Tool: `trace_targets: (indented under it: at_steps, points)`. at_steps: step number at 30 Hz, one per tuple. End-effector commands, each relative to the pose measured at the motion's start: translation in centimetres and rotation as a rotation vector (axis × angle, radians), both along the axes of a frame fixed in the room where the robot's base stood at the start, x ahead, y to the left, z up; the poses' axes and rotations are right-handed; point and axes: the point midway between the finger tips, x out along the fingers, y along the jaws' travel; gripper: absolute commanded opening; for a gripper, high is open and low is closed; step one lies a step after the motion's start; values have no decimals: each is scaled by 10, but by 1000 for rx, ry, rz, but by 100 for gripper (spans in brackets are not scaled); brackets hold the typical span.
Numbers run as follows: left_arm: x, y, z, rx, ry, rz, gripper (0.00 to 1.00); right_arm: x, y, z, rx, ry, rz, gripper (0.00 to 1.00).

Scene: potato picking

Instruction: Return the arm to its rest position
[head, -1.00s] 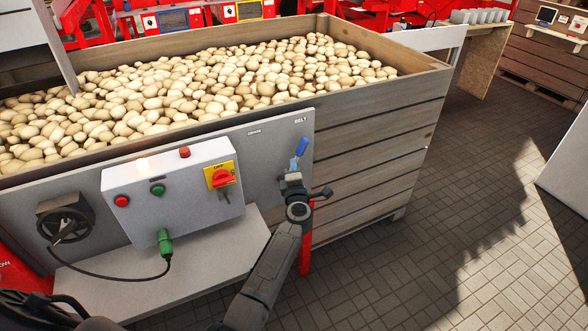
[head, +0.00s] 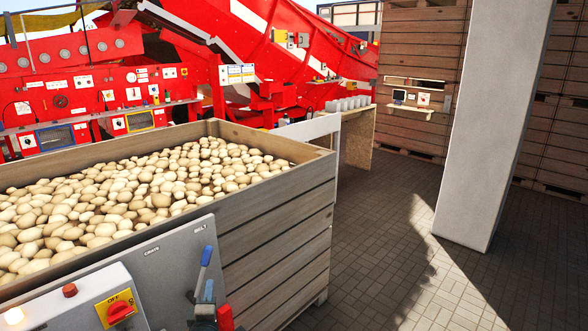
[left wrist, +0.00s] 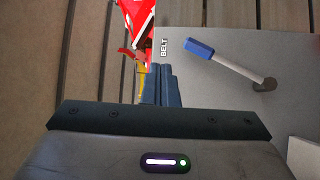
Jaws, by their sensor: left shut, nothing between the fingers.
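My left gripper (head: 208,296) is at the bottom edge of the head view, in front of the grey control panel and just below the blue-handled lever (head: 205,258). Its closed fingers (left wrist: 161,88) show in the left wrist view with nothing between them. The lever (left wrist: 205,48) is beside the fingers, to their right in that view, and apart from them. Most of my left arm is below the head view. My right gripper is out of view.
The grey panel (head: 165,270), marked BELT, stands against a wooden crate (head: 275,230) full of potatoes. A switch box (head: 90,305) is on its left. Red machinery (head: 120,80) stands behind. A pale pillar (head: 490,130) is at right; the tiled floor (head: 385,250) between is clear.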

Motion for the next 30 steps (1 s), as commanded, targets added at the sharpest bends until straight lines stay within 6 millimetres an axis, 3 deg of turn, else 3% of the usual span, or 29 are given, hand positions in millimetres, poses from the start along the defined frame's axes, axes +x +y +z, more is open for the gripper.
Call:
trace_targets:
  at_steps: [6,11,15,18,24,30]
  points:
    - [-87,-56,-21,463,140,-358,0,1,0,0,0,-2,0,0]
    - [-166,-75,-57,780,342,-581,0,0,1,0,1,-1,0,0]
    - [-241,-67,-86,1020,575,-735,0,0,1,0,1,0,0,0]
    - [-285,-53,-97,1134,725,-802,0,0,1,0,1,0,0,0]
    - [-347,-26,-103,1261,954,-871,0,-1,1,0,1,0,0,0]
    - [-396,-2,-99,1333,1143,-906,0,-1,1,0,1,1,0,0]
